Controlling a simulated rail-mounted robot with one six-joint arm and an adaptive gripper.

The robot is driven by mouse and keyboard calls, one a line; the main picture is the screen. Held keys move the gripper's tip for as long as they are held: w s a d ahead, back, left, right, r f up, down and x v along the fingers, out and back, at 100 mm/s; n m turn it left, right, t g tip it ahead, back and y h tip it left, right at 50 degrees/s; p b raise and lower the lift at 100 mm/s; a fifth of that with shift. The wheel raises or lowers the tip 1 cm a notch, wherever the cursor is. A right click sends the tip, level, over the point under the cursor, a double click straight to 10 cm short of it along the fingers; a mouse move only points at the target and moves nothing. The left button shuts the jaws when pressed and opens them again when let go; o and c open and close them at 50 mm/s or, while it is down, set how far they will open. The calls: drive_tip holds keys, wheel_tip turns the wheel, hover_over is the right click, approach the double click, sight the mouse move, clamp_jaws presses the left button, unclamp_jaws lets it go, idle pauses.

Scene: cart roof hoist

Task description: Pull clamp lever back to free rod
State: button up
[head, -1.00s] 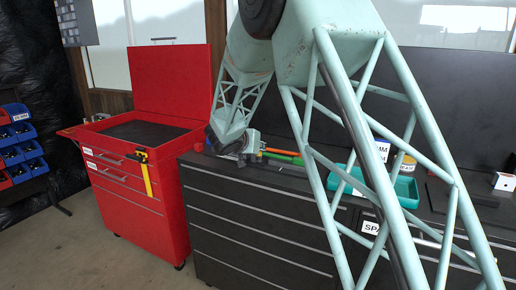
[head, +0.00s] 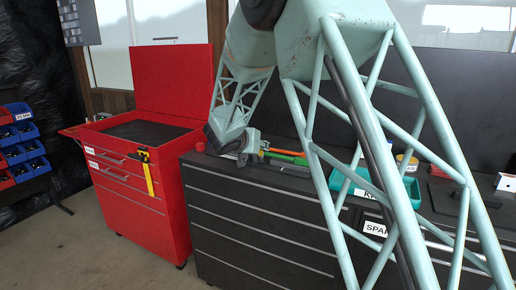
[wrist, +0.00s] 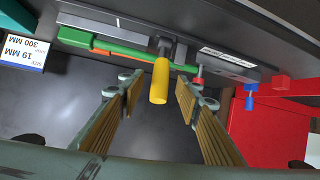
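In the wrist view a yellow lever grip (wrist: 160,82) sticks out toward me from a dark clamp part (wrist: 175,50) at the bench's edge. A green rod (wrist: 105,42) runs to the clamp's left, with an orange one (wrist: 135,54) just below it. My gripper (wrist: 163,92) is open, one finger on each side of the yellow grip, with visible gaps and no clear contact. In the head view my gripper (head: 238,143) is low over the bench's left end, where the clamp and lever are mostly hidden; the green rod (head: 288,154) shows right of it.
A red tool cart (head: 135,185) with an open lid stands left of the dark drawer bench (head: 250,225). It also fills the right of the wrist view (wrist: 270,140). A teal tray (head: 338,182) lies behind my arm. A size label (wrist: 24,48) stands at wrist-view left.

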drive_tip(key=v, duration=1)
drive_tip(key=shift+s+a, duration=0.1)
drive_tip(key=shift+r, duration=0.1)
